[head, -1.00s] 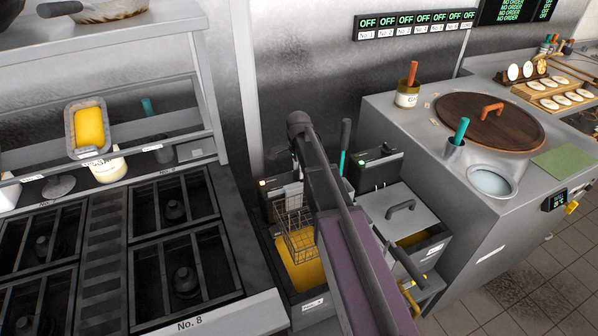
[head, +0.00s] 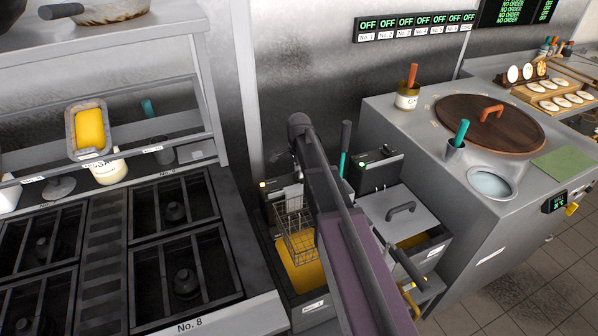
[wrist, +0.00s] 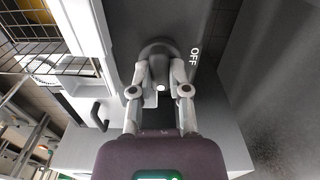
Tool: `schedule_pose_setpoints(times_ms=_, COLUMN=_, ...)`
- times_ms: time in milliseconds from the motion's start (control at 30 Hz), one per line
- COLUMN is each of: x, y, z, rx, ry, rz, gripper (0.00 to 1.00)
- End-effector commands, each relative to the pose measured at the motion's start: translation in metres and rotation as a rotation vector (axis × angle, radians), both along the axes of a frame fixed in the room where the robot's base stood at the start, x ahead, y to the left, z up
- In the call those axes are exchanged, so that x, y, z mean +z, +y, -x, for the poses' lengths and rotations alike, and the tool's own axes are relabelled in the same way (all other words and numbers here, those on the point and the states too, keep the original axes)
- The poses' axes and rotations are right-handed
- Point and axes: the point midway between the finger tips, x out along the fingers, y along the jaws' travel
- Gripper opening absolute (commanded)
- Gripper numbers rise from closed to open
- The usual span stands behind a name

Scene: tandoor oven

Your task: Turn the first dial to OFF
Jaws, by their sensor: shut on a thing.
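In the wrist view a dark grey round dial (wrist: 157,54) sits on a grey panel. A white OFF mark (wrist: 195,57) is printed on the panel just right of it. The dial's pointer has a pale tip that faces the bottom of the picture, toward my gripper body. My gripper (wrist: 159,77) has its two fingers closed on either side of the dial. In the head view my arm hides the gripper and the dial.
Fryers with yellow oil (head: 303,276) and a wire basket (head: 297,225) stand around my arm. A lidded fryer (head: 405,213) is on the right, then the tandoor counter (head: 400,120). A stove (head: 165,245) is on the left. A wall display (head: 415,24) shows several OFF readings.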

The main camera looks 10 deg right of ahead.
Motion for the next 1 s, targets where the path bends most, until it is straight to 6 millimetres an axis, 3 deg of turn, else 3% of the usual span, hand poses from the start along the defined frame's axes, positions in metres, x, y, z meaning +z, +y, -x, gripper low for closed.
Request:
schedule_pose_setpoints(times_ms=367, x=-0.0002, y=-0.0014, z=0.0007, rx=0.252, ry=0.001, rz=0.003, gripper=0.0)
schedule_pose_setpoints(times_ms=1000, x=-0.0003, y=-0.0016, z=0.0008, rx=0.858, ry=0.002, rz=0.003, gripper=0.0)
